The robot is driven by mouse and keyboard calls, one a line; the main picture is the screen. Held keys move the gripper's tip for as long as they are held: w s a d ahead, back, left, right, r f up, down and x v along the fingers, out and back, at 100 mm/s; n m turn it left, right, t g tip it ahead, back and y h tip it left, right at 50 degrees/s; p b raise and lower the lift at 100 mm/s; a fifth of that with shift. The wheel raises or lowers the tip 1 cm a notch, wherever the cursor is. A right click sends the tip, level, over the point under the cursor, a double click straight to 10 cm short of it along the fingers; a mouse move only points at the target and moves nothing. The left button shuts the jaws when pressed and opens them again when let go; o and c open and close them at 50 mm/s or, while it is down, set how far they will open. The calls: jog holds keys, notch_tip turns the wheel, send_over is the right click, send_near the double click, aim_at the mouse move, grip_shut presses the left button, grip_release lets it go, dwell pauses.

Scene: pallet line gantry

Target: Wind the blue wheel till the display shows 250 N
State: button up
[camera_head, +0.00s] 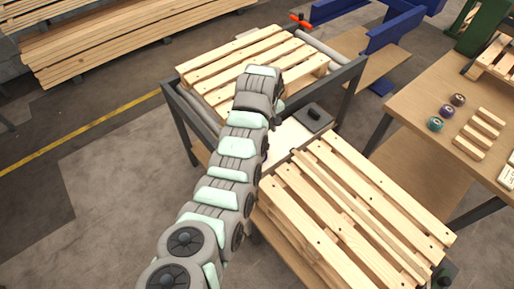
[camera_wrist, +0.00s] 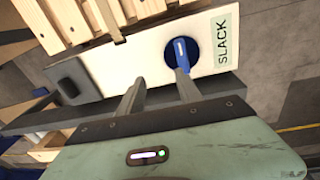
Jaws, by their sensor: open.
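The blue wheel (camera_wrist: 170,57) sits on a white panel in the wrist view, with a blue handle bearing a white stripe. A pale green display (camera_wrist: 223,40) beside it on the right reads SLACK. My gripper (camera_wrist: 157,84) is open, with its two fingers apart and nothing between them. Its right fingertip is just below the wheel's handle in the picture; I cannot tell whether they touch. In the head view my arm covers my gripper, the wheel and the display.
The white panel (camera_wrist: 138,58) carries a black box (camera_wrist: 70,82) at its left end. In the head view, wooden pallets lie behind (camera_head: 225,62) and in front (camera_head: 345,205) of the panel. A side table (camera_head: 410,130) at right holds small rolls and wood blocks.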

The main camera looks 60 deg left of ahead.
jog(key=s, duration=0.4)
jog(key=shift+n+g+h, duration=0.3)
jog(key=shift+g+h, duration=0.1)
jog(key=f+b, duration=0.1)
jog(key=f, duration=0.3)
jog(key=f+b, duration=0.1)
jog(key=f, duration=0.4)
jog(key=shift+w+d+f+b, duration=0.1)
jog(key=shift+d+b, duration=0.1)
jog(key=shift+b, duration=0.2)
grip_shut()
